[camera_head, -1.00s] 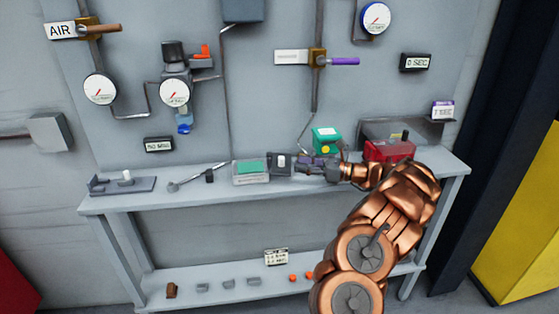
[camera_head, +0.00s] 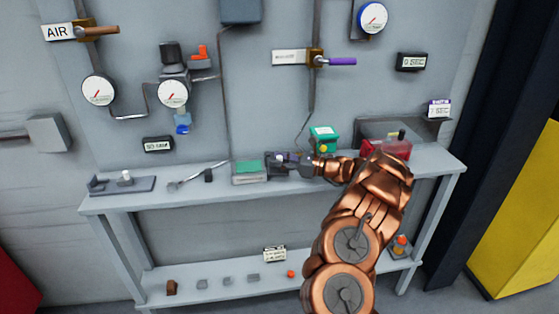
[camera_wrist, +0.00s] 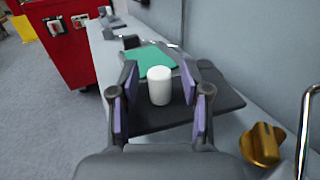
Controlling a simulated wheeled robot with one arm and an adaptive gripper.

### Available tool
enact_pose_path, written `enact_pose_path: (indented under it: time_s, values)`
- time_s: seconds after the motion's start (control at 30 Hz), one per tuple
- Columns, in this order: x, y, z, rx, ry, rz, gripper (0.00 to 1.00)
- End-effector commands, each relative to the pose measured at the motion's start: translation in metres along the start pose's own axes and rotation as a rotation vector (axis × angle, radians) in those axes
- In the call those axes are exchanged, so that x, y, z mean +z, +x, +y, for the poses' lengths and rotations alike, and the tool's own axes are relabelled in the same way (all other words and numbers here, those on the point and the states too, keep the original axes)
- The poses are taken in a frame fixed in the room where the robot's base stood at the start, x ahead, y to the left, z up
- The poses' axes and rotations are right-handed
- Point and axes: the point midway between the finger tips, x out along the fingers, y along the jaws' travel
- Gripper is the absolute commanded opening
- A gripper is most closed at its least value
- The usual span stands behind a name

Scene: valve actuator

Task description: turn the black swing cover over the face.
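The black swing cover (camera_wrist: 215,95) is a flat dark plate with an upright white peg (camera_wrist: 160,86). The green face (camera_wrist: 150,60) lies just beyond it in the wrist view, largely uncovered. In the head view, the green face (camera_head: 248,166) tops a grey block, with the cover to its right, mostly hidden by my gripper. My gripper (camera_wrist: 160,100) is open, with its purple-padded fingers on both sides of the peg and a visible gap on each side. It also shows in the head view (camera_head: 281,162) at the cover, reaching from the right.
A red box (camera_head: 390,148) is on the bench's right. A lever tool (camera_head: 190,180) lies left of the green face. The wall stands behind.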

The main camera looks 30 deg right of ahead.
Motion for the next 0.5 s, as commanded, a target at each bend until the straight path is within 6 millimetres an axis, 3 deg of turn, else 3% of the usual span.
enact_pose_path:
  time_s: [0.07, 0.4, 0.5]
  values:
    - [0.0, -0.0001, 0.0, 0.0, 0.0, 0.0, 0.38]
    - [0.0, -0.0002, -0.0001, 0.0, 0.0, 0.0, 0.02]
    - [0.0, -0.0002, 0.0, 0.0, 0.0, 0.0, 0.0]
